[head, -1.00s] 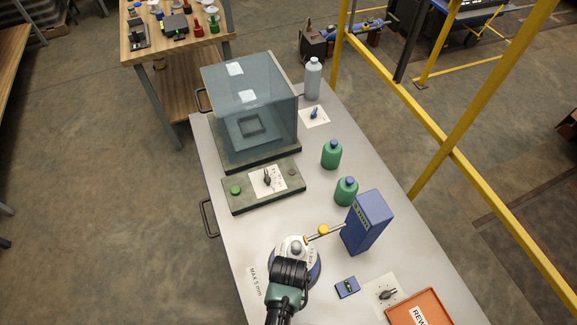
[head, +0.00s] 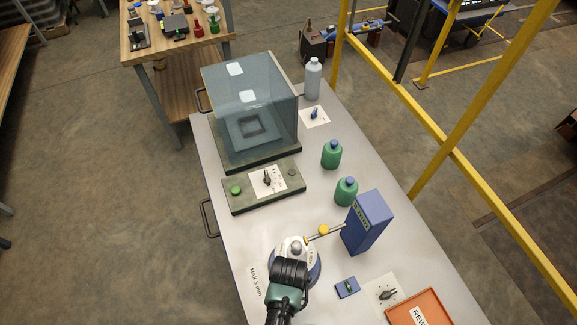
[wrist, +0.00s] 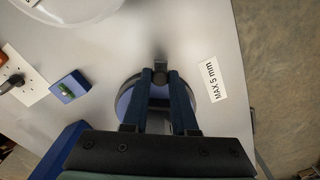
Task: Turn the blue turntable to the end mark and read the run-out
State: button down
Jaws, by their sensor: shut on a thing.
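The blue turntable (head: 316,277) stands on the near part of the bench, with a pale, lettered piece (head: 293,249) on top. My gripper (wrist: 160,75) is over its near side and shut on a small dark handle (wrist: 160,66) at the turntable's edge. My wrist hides much of the turntable in the head view, and my fingers cover its middle in the wrist view. A gauge with a yellow dial (head: 323,230) reaches on a rod from a blue column (head: 367,222) to the pale piece. The reading and any end mark are too small to make out.
A "MAX 5 mm" label (wrist: 209,80) lies beside the turntable. A small blue box (head: 347,288), a knob plate (head: 386,294) and an orange tray (head: 424,308) are to the right. Green bottles (head: 346,191) and a glass case (head: 249,105) stand farther back.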

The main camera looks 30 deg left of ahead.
jog(key=shift+d, duration=0.15)
jog(key=shift+w+d+n+p, duration=0.25)
jog(key=shift+d+n, duration=0.2)
jog(key=shift+n, duration=0.25)
jog(key=shift+w+d+n+p, duration=0.1)
jog(key=shift+w+d+n, duration=0.25)
jog(key=shift+n, duration=0.35)
jog(key=shift+w+d+n, duration=0.35)
jog(key=shift+d+n, duration=0.1)
jog(key=shift+n, duration=0.3)
jog(key=shift+w+d+n, duration=0.3)
jog(key=shift+d+n, duration=0.15)
jog(key=shift+n, duration=0.3)
jog(key=shift+w+d+n, duration=0.35)
jog(key=shift+w+n, duration=0.2)
jog(key=shift+n, duration=0.3)
jog(key=shift+w+d+n, duration=0.35)
jog(key=shift+w+n, duration=0.15)
jog(key=shift+n, duration=0.35)
jog(key=shift+w+d+n+b, duration=0.2)
jog(key=shift+w+n, duration=0.4)
jog(key=shift+n, duration=0.2)
jog(key=shift+w+d+n+b, duration=0.2)
jog(key=shift+w+n, duration=0.35)
jog(key=shift+n, duration=0.25)
jog(key=shift+w, duration=0.1)
jog(key=c, duration=0.7)
grip_release()
